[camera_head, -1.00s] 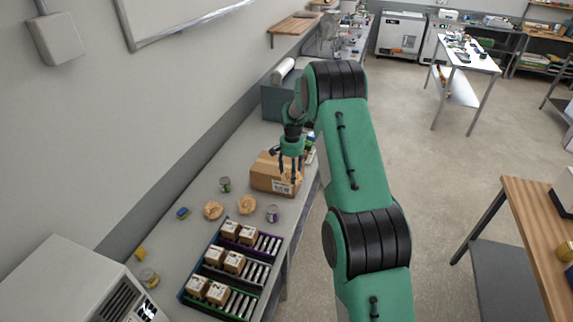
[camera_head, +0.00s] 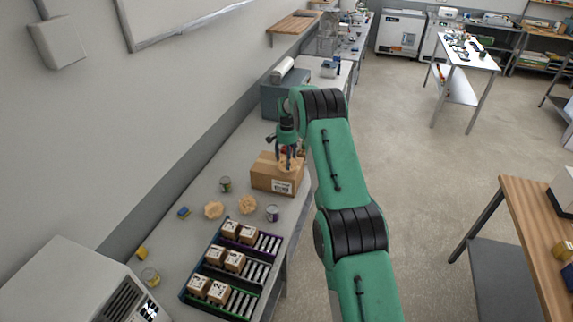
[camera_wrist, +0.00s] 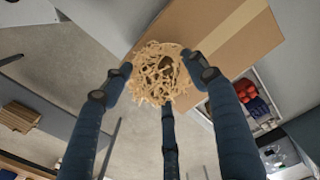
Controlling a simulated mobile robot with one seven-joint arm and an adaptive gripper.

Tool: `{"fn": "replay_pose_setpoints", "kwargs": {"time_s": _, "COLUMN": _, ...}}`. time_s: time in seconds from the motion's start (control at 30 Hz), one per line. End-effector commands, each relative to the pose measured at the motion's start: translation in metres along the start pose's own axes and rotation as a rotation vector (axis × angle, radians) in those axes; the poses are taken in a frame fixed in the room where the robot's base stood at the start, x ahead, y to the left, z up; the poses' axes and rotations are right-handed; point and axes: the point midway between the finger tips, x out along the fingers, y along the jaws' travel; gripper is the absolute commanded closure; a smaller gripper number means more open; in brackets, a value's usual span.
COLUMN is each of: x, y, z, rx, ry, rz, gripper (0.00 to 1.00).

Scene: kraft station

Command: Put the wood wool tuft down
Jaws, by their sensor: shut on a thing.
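The wood wool tuft (camera_wrist: 160,72) is a pale, curly ball held among the blue fingers of my gripper (camera_wrist: 165,85) in the wrist view. In the head view my gripper (camera_head: 289,162) points down at the top of a brown cardboard box (camera_head: 275,184), and the tuft shows small between its fingertips. The box (camera_wrist: 225,40) lies behind the tuft in the wrist view, which overlaps its edge. I cannot tell whether the tuft touches the box.
Two more pale tufts (camera_head: 214,210) (camera_head: 248,205) lie on the grey bench. Cans (camera_head: 225,184) (camera_head: 272,213) stand nearby. A rack (camera_head: 240,268) with small brown boxes is at the front. A grey-blue case (camera_head: 283,100) stands behind the cardboard box.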

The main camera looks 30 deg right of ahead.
Motion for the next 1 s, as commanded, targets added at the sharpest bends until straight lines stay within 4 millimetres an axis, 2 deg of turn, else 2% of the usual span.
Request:
{"fn": "replay_pose_setpoints", "kwargs": {"time_s": 0.63, "x": 0.001, "y": -0.005, "z": -0.009, "rx": 0.000, "ry": 0.001, "rz": 0.000, "gripper": 0.55}}
{"fn": "replay_pose_setpoints", "kwargs": {"time_s": 0.83, "x": 0.024, "y": -0.005, "z": -0.007, "rx": 0.000, "ry": -0.001, "rz": 0.000, "gripper": 0.55}}
{"fn": "replay_pose_setpoints", "kwargs": {"time_s": 1.0, "x": 0.036, "y": -0.004, "z": -0.007, "rx": 0.000, "ry": -0.001, "rz": 0.000, "gripper": 0.61}}
